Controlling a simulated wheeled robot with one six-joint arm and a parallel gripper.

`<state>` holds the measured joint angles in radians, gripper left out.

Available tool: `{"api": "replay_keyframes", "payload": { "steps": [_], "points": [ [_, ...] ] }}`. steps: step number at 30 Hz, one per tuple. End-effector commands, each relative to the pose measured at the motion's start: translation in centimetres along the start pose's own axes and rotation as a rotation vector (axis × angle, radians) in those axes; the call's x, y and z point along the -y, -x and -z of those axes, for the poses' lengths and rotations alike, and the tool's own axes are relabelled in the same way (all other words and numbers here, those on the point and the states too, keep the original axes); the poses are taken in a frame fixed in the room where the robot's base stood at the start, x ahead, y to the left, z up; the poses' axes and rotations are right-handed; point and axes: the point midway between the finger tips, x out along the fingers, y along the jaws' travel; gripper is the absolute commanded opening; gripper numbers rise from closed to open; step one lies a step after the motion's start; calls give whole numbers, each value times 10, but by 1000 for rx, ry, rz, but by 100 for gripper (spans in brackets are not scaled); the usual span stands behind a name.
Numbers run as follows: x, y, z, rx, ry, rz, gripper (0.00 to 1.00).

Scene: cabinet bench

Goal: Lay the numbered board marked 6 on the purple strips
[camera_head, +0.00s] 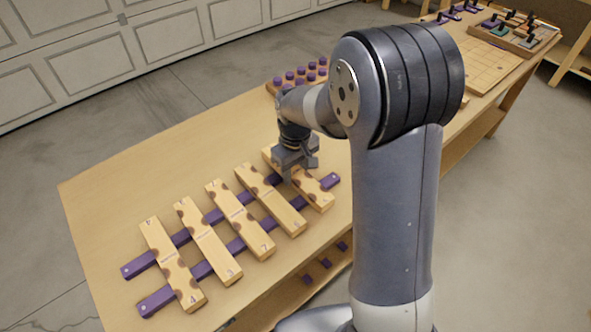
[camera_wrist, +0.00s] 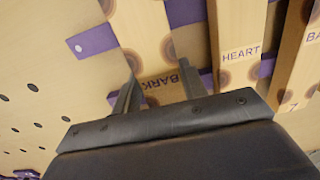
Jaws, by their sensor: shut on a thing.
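A pale wooden board with dark round patches (camera_head: 315,190) lies across the right end of the two purple strips (camera_head: 188,272). My gripper (camera_head: 288,172) is shut on this board near its far end. In the wrist view my gripper (camera_wrist: 157,83) has a finger on each side of the board (camera_wrist: 143,28), whose end reads BARK. A purple strip (camera_wrist: 92,41) sticks out beyond it. I cannot read a number on the held board, nor tell whether it rests fully on the strips or is just above them. My arm and gripper hide part of it.
Several similar boards lie across the strips to the left, including one marked 4 (camera_head: 172,268) and one marked 7 (camera_head: 240,220). The nearest neighbour reads HEART (camera_wrist: 238,40) in the wrist view. A peg block (camera_head: 290,76) stands behind. The bench's far left is clear.

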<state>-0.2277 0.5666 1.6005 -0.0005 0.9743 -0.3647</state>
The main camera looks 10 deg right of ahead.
Motion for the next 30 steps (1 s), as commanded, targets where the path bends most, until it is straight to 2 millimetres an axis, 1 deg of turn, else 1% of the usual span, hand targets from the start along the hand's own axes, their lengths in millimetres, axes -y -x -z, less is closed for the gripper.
{"api": "replay_keyframes", "payload": {
  "steps": [5,16,30],
  "points": [
    [0,-1,0,0,0,0,14],
    [0,-10,0,0,0,0,14],
    [0,-10,0,0,0,0,14]
  ]
}}
